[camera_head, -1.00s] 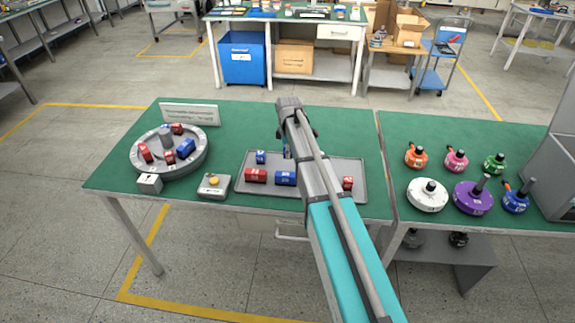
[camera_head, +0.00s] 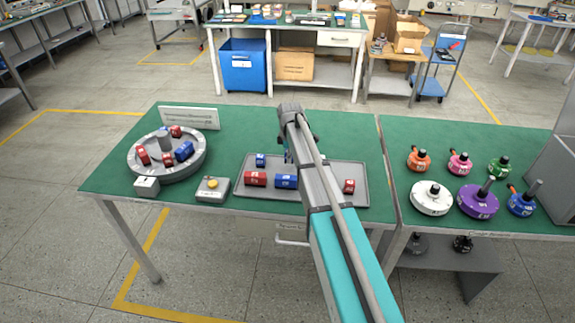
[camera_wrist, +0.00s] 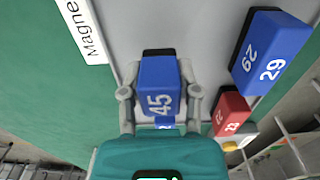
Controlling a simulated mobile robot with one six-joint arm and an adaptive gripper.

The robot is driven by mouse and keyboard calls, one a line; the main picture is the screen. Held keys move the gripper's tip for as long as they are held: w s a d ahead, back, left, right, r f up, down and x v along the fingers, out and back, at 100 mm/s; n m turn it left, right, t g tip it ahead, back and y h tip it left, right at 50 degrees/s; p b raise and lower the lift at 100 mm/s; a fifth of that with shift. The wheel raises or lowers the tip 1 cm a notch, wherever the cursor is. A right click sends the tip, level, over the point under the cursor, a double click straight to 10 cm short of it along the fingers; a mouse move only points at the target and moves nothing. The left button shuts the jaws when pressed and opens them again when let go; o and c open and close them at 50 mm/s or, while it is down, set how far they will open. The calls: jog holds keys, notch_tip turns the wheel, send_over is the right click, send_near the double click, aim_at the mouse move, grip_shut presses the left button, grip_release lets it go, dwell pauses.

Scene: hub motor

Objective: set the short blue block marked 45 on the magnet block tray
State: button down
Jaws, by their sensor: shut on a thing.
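The short blue block marked 45 (camera_wrist: 158,82) is between the two fingers of my gripper (camera_wrist: 160,95) in the wrist view. My gripper is shut on it. The grey magnet block tray (camera_wrist: 125,25) lies beneath it, with a white label starting "Magne" (camera_wrist: 82,30) at its edge. I cannot tell whether the block touches the tray. In the head view my gripper (camera_head: 288,157) is over the back part of the tray (camera_head: 325,199), and my arm hides part of the tray. The held block is mostly hidden there.
A blue block marked 29 (camera_wrist: 270,55) and a red block (camera_wrist: 232,112) stand near the held block. In the head view the tray also bears a small blue block (camera_head: 260,160) and red blocks (camera_head: 348,186). Left are a button box (camera_head: 212,189) and a round grey fixture (camera_head: 133,163).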

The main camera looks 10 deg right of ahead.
jog(key=shift+f+b, duration=1.25)
jog(key=shift+f, duration=0.3)
jog(key=shift+f, duration=0.15)
jog(key=shift+c, duration=1.7)
grip_release()
jog(key=shift+r, duration=0.2)
notch_tip(320, 180, up, 12)
jog(key=p, duration=1.2)
